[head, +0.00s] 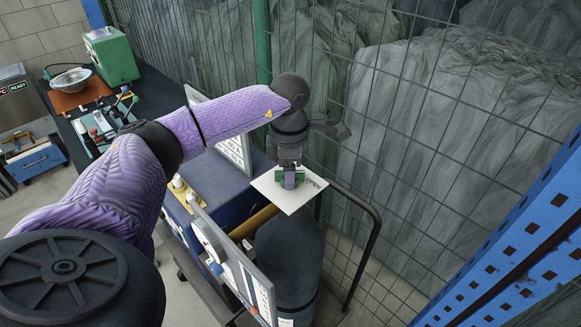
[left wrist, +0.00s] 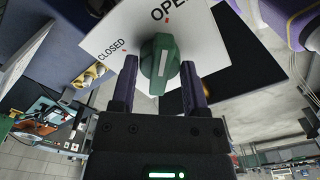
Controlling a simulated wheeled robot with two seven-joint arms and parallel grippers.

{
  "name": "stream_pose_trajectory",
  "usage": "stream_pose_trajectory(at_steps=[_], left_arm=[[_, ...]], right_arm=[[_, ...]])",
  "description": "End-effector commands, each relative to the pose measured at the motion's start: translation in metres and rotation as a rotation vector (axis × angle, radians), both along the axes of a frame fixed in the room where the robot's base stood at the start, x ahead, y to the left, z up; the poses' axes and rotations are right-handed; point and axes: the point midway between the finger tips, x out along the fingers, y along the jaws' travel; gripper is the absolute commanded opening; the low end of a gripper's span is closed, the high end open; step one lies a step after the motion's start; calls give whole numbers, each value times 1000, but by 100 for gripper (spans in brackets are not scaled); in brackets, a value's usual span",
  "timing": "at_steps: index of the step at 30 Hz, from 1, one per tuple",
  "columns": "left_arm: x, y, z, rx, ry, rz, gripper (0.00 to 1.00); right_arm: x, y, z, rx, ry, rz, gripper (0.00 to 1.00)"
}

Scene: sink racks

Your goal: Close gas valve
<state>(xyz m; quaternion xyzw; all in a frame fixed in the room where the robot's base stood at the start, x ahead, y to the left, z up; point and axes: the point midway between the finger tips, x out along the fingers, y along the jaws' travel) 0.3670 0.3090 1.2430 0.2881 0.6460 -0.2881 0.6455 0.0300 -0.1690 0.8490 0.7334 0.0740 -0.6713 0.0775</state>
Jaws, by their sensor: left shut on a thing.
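The gas valve is a green knob (left wrist: 158,68) with a white line on it, mounted on a white plate (left wrist: 120,35) lettered OPEN and CLOSED. In the left wrist view the line points up toward the small red mark by OPEN; CLOSED is to the left. In the head view the plate (head: 266,185) lies near the centre and the knob (head: 301,175) is partly hidden. My left gripper (head: 290,184) reaches down onto the knob. Its two fingers (left wrist: 160,85) are on either side of it, shut on it. My right gripper is not in view.
A dark cylinder (head: 287,262) stands below the plate, beside a black tube rail (head: 372,232). A wire mesh fence (head: 400,130) stands behind. A blue perforated post (head: 530,240) is at right. A bench with a green box (head: 111,57) and tools is at left.

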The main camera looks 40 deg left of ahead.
Motion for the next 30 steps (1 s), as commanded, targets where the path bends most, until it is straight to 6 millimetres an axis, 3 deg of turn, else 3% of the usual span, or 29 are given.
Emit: stream_pose_trajectory(at_steps=[18,27,28,30], left_arm=[[0,0,2,-1,0,812,0],[1,0,0,0,-2,872,0],[0,0,0,0,-2,872,60],[0,0,0,0,-2,871,65]], right_arm=[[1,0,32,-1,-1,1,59],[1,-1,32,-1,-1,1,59],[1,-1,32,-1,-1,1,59],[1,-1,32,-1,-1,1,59]])
